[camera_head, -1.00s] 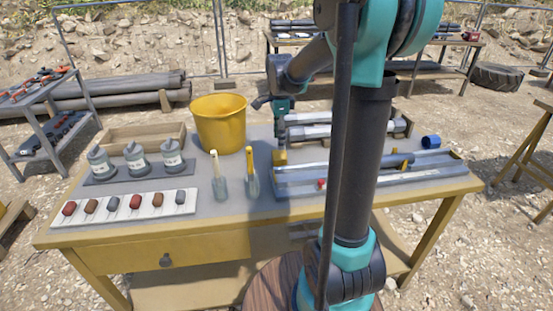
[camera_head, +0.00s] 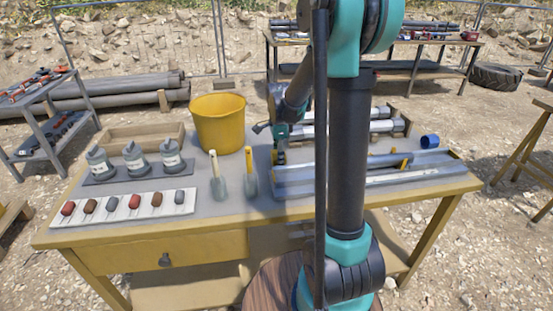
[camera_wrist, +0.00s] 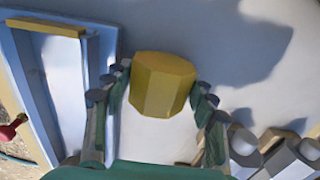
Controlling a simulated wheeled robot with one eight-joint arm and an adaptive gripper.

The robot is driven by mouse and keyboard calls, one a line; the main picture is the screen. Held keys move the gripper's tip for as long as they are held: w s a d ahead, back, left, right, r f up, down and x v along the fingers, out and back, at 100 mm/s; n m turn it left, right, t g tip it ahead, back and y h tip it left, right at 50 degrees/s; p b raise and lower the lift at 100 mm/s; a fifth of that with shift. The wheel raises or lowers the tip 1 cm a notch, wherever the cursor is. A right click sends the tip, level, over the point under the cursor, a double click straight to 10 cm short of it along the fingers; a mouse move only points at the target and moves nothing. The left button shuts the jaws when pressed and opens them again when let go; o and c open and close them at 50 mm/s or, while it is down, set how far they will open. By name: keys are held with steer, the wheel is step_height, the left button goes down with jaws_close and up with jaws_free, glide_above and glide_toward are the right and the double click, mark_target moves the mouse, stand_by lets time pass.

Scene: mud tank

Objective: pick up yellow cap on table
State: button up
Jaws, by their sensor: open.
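The yellow cap (camera_wrist: 163,84) is a faceted, rounded piece on the grey table top. In the wrist view it lies between the tips of my gripper (camera_wrist: 155,95). The two fingers are spread, one on each side of it, close to its sides; I cannot tell whether they touch it. In the head view my gripper (camera_head: 279,155) is low over the table, right of the yellow bucket. The cap is mostly hidden behind the fingers there.
A metal tray (camera_head: 300,188) with pipes lies close right of my gripper. More pipes (camera_head: 350,127) rest behind it. A blue ring (camera_head: 430,141) sits at the right. Bare table lies between trowels and tray.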

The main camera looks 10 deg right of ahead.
steer(key=shift+c, duration=0.6)
steer(key=c, duration=0.7)
steer(key=shift+r, duration=0.15)
